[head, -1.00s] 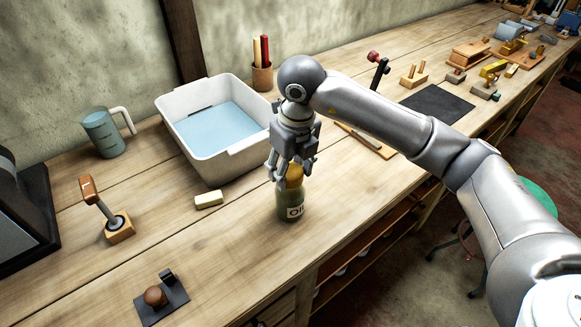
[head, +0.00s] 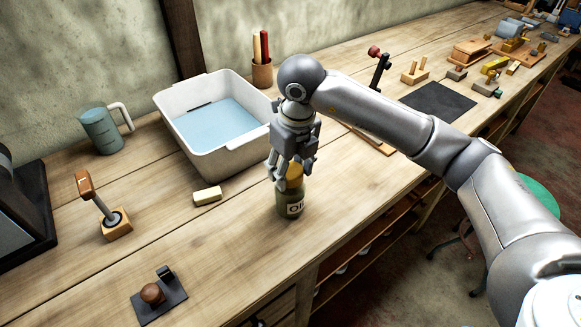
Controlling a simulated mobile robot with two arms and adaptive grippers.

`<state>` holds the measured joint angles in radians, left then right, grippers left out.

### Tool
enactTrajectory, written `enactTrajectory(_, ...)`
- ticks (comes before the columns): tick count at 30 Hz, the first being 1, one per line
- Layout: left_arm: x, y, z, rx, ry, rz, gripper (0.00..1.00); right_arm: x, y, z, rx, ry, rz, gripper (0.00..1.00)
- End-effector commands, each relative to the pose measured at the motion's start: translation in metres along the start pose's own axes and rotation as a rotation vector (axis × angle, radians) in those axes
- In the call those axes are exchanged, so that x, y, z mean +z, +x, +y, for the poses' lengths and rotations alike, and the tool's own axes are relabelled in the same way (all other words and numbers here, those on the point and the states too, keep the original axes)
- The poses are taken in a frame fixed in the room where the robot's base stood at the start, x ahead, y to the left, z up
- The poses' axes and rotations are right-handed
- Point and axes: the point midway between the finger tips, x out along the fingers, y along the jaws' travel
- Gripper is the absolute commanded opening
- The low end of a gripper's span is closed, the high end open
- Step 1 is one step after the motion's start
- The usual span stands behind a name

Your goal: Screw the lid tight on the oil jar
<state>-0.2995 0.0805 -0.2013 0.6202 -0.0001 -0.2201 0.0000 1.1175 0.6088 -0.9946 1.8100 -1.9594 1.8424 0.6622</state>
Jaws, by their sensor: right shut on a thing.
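The oil jar (head: 290,205) stands upright on the wooden workbench near its front edge, dark green with a pale label that is partly turned away. Its yellow-orange lid (head: 294,176) is on top of the jar and is partly hidden by fingers. My right gripper (head: 293,175) points down from above and is shut on the lid. Whether the lid sits fully down on the jar cannot be told. My left gripper is not in view.
A white basin of water (head: 227,162) stands close behind the jar, with a cream block (head: 207,194) to the jar's left. A jug (head: 101,131), a wooden-handled tool (head: 101,208) and a knobbed black plate (head: 160,296) are further left. The bench between is bare.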

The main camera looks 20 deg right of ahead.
Motion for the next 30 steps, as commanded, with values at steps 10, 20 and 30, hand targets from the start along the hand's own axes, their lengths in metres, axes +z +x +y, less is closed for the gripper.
enactTrajectory(10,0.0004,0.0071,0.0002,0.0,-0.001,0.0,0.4,-0.0008,0.0046,0.0,-0.001,0.0,0.001,0.23)
enactTrajectory(20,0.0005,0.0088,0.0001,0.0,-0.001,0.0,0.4,-0.0021,0.0074,0.0004,0.0,-0.001,0.006,0.23)
enactTrajectory(30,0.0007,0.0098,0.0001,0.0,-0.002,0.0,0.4,-0.0034,0.0094,0.0009,0.001,-0.002,0.012,0.18)
